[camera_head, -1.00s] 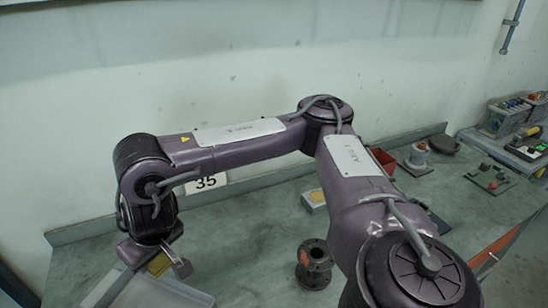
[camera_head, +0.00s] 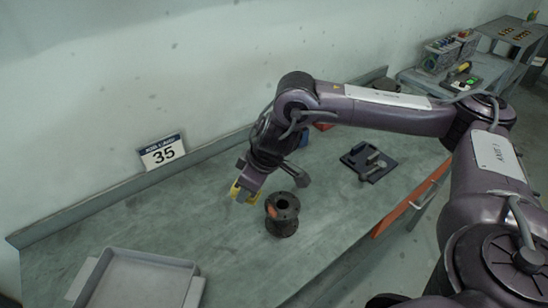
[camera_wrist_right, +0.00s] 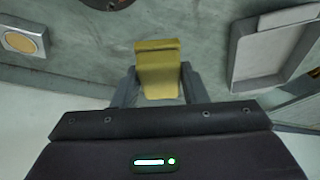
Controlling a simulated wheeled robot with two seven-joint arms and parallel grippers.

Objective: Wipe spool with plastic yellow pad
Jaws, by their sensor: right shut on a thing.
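The spool (camera_head: 282,216), dark and flanged with a reddish patch on its side, stands upright on the workbench in the head view. My right gripper (camera_wrist_right: 159,84) is shut on the yellow pad (camera_wrist_right: 158,62), which sits between its two fingers in the right wrist view. In the head view the pad (camera_head: 243,191) shows just left of the spool, apart from it in the picture; its exact height is hard to tell. A dark round edge at the top of the wrist view may be the spool. My left gripper is out of view.
A grey tray (camera_head: 135,278) lies at the front left of the workbench (camera_head: 110,232). A dark plate with a tool (camera_head: 369,161) lies right of the spool. A sign reading 35 (camera_head: 162,152) is behind. Carts with items stand at far right. The bench between tray and spool is clear.

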